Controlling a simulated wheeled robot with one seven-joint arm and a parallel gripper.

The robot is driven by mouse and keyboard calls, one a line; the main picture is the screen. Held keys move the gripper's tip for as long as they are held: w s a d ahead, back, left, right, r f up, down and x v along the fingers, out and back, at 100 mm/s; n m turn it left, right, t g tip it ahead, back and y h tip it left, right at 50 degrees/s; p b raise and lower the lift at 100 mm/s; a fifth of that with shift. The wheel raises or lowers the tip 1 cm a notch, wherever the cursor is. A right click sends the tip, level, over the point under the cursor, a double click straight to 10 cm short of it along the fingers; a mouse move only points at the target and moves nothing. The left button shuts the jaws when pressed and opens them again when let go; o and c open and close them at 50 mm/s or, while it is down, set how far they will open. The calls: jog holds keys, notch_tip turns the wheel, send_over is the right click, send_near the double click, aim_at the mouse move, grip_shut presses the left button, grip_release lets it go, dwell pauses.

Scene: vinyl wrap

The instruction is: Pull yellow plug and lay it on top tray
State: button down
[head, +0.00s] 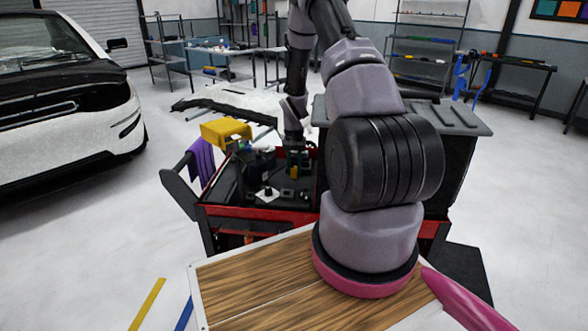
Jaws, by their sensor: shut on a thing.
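The cart's black top tray (228,196) has a red front edge and stands beyond the wooden board. My arm reaches over the tray, and my gripper (293,163) points down above its middle, small and dark in view. It is shut on a small yellow piece, seemingly the yellow plug (293,172), just under the fingertips. The fingers are dark against dark items, so the exact grip is hard to see. I cannot tell whether the plug is apart from what lies beneath it.
Several small dark items lie in the tray around the gripper. A yellow bin (226,131) and a purple cloth (201,158) are at the cart's left. A wooden board (250,285) is in front. A white car (60,90) stands at left. My arm hides the tray's right part.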

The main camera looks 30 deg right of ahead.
jog(key=shift+f, duration=0.6)
jog(key=c, duration=0.5)
grip_release()
jog(key=shift+c, duration=0.2)
jog(key=shift+r, duration=0.1)
